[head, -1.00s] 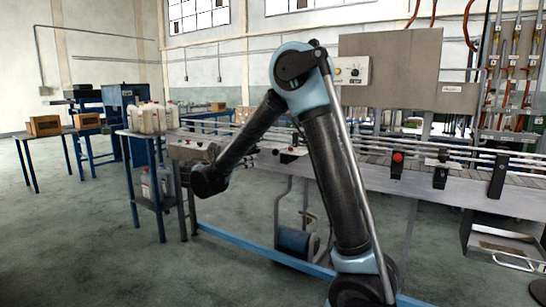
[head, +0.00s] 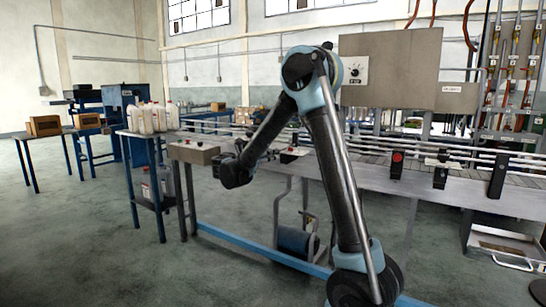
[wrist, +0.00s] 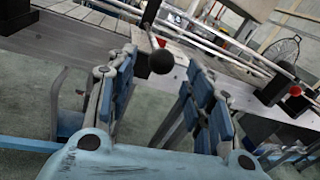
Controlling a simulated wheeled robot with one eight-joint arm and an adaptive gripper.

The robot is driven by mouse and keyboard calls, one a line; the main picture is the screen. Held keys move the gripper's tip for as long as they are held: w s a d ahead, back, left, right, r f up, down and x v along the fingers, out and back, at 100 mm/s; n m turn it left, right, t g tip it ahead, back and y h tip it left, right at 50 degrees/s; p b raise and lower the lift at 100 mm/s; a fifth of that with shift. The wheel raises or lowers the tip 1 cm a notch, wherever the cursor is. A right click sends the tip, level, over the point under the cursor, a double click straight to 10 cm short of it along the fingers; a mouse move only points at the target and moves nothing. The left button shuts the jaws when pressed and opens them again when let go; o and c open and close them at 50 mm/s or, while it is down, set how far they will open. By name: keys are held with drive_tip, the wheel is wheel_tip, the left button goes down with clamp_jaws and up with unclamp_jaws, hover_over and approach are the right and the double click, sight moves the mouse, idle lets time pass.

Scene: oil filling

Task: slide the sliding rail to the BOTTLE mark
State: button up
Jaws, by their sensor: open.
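My gripper (wrist: 160,72) is open in the wrist view, its blue-padded fingers spread to either side. A round black knob (wrist: 161,61) shows between the fingertips; I see no grip on it. A dark post with a small red part stands just behind it at the conveyor edge. The sliding rail (wrist: 215,45) appears as pale bars running along the conveyor. The BOTTLE mark cannot be read in either view.
The conveyor (head: 460,187) stretches to the right, with dark brackets along its front. A grey control box (head: 193,152) stands left of my wrist. White jugs (head: 153,117) stand on a side table. Open floor (head: 90,240) lies at the left front.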

drive_tip(key=shift+x, duration=1.9)
clamp_jaws()
drive_tip(key=shift+a, duration=0.1)
